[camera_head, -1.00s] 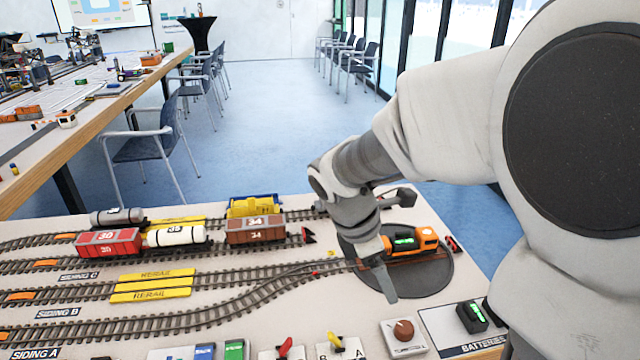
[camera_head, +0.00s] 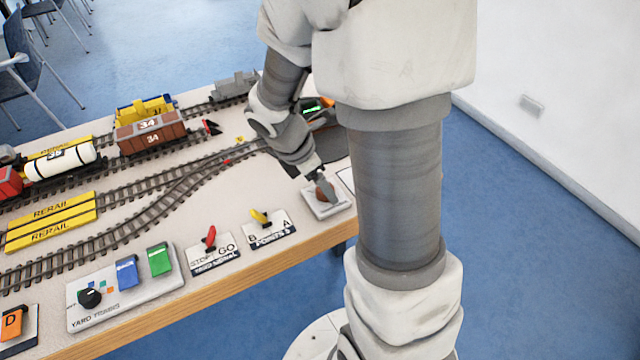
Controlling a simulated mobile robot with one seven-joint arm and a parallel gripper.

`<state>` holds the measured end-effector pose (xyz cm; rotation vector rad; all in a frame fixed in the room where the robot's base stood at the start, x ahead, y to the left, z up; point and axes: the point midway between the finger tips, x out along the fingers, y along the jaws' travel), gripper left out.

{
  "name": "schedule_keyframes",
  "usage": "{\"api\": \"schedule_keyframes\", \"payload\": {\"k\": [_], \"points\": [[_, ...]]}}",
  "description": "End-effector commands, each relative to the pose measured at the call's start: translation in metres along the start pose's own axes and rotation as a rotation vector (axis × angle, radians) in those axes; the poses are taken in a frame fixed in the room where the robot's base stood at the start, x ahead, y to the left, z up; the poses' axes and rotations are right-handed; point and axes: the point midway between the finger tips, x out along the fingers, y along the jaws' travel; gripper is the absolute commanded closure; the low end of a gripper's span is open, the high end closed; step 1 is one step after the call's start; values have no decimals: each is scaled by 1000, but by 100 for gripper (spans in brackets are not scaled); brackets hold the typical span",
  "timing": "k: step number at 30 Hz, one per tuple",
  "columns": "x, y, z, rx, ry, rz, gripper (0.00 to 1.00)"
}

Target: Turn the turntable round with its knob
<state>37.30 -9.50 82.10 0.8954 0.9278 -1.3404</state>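The turntable knob (camera_head: 326,190) is a brown round knob on a small white plate (camera_head: 327,208) at the table's right front edge. My gripper (camera_head: 321,184) points down at the knob, with a grey finger right at it. I cannot tell whether the fingers touch or grip the knob. The dark round turntable (camera_head: 338,141) lies behind my gripper and is mostly hidden by my arm. Part of the orange and black locomotive (camera_head: 325,103) shows on it, beside my arm; its heading is hard to tell.
Left of the knob are the points lever plate (camera_head: 266,230) with a yellow lever, the yard signal plate (camera_head: 212,255) with a red lever, and the yard panel (camera_head: 135,290). Wagons, including a brown one (camera_head: 150,135), stand on the tracks. Blue floor is clear to the right.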

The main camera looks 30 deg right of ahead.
Motion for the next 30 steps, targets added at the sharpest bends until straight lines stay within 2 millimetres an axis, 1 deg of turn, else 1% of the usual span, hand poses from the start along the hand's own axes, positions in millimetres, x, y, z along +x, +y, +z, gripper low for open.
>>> {"api": "schedule_keyframes", "payload": {"k": [1, 3, 12, 14, 15, 17, 18, 20, 21, 25, 26, 30], "points": [[5, 0, 0, 0, 0, -1, 20], [8, 0, 0, 0, 0, 0, 20], [9, 0, 0, 0, 0, 1, 20], [9, 0, 0, 0, 0, 1, 31], [9, 0, 0, 1, 0, 0, 38], [9, 0, 0, 1, 0, 0, 49], [9, 0, 0, 1, 0, 0, 56], [9, 0, 0, 1, 0, 0, 67], [9, 0, 0, 1, 0, 0, 74], [9, 0, 0, 1, 0, 0, 97], [9, 0, 0, 1, 0, 0, 100], [9, 0, 0, 4, 0, -1, 100]]}}
